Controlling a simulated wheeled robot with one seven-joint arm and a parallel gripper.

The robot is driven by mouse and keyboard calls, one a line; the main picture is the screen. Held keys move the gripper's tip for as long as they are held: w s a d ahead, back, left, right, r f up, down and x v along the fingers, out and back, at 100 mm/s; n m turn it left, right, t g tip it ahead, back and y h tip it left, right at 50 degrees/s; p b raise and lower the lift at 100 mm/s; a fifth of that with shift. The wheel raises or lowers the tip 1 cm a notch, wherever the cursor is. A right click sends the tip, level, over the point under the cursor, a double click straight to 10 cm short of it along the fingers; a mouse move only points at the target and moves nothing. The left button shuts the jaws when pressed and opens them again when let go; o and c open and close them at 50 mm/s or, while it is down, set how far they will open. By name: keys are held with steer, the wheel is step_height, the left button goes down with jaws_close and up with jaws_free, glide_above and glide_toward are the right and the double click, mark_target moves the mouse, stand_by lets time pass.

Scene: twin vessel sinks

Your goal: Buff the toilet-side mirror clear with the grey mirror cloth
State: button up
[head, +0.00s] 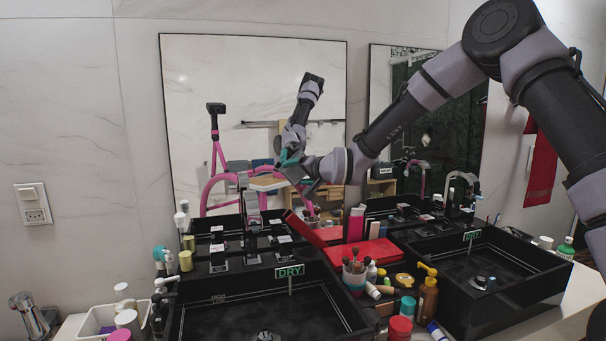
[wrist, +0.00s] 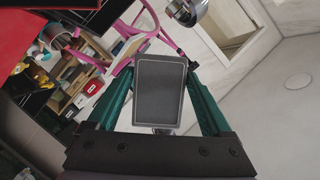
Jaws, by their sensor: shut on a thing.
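A large mirror (head: 250,75) hangs behind the left sink, and a smaller mirror (head: 425,65) hangs to its right. I cannot tell which is the toilet-side one. My gripper (head: 287,172) is in front of the lower part of the large mirror, with its reflection just above. It is shut on a flat rectangular pad, seemingly the grey mirror cloth (head: 268,184). In the wrist view, the dark grey pad with a pale border (wrist: 160,92) sits between the green fingers of my gripper (wrist: 160,75). Whether the pad touches the glass is unclear.
Black left sink (head: 250,318) and right sink (head: 520,275) each carry a DRY sign. Taps, bottles and a cup of brushes (head: 355,273) crowd the counter. A red box (head: 362,253) lies between the sinks. A red towel (head: 541,165) hangs at right.

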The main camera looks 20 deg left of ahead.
mark_target(283, 173)
steer(key=shift+s+a, duration=0.45)
steer(key=shift+a, duration=0.4)
steer(key=shift+s+a, duration=0.45)
steer(key=shift+a, duration=0.4)
steer(key=shift+r, duration=1.25)
steer(key=shift+w+d+r, duration=1.2)
steer(key=shift+w+d, duration=2.85)
steer(key=shift+d, duration=2.4)
steer(key=shift+s+a, duration=1.35)
steer(key=shift+a, duration=0.8)
steer(key=shift+s+a, duration=1.4)
steer(key=shift+a, duration=0.75)
steer(key=shift+s+a, duration=1.35)
steer(key=shift+a, duration=0.8)
steer(key=shift+s, duration=0.1)
steer(key=shift+s+d+r, duration=0.1)
steer(key=shift+s+d, duration=0.4)
steer(key=shift+s, duration=0.3)
steer(key=shift+s+d+f, duration=0.1)
steer(key=shift+s+d, duration=0.45)
steer(key=shift+s, duration=0.3)
steer(key=shift+s+d+r, duration=0.1)
steer(key=shift+s+d, duration=0.4)
steer(key=shift+s, duration=0.3)
